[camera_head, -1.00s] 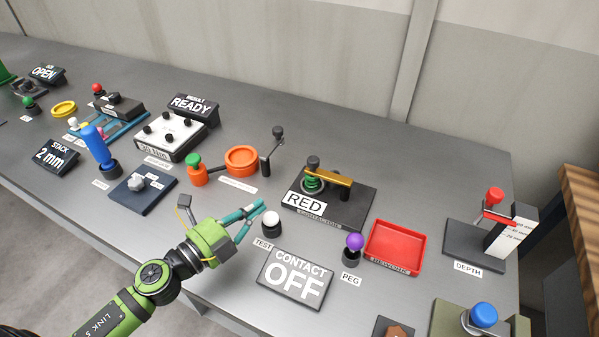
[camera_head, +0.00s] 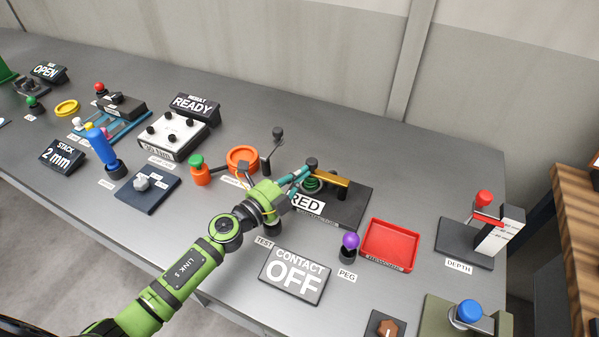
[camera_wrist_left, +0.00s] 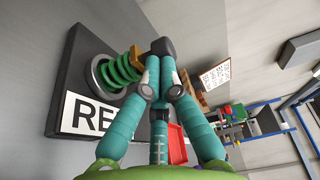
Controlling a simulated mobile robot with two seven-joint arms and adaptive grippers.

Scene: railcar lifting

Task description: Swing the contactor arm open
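The contactor arm is a gold bar (camera_head: 328,178) on a dark base (camera_head: 352,205), with a black knob (camera_head: 311,163) at its left end above a green coil spring (camera_head: 312,183). A RED label is on the base, partly hidden by my gripper. My left gripper (camera_head: 303,170) reaches in from the left to the knob. In the left wrist view, its teal fingers (camera_wrist_left: 162,80) converge closely at the black knob (camera_wrist_left: 162,47) and look shut on it. The green spring (camera_wrist_left: 118,72) is just left of the fingers. My right gripper is out of view.
A CONTACT OFF sign (camera_head: 294,276) stands in front. A purple-topped peg (camera_head: 350,242) and a red tray (camera_head: 388,245) are to the right. An orange ring fixture (camera_head: 242,158) and a black-knobbed lever (camera_head: 277,133) are to the left. The bench behind the contactor is clear.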

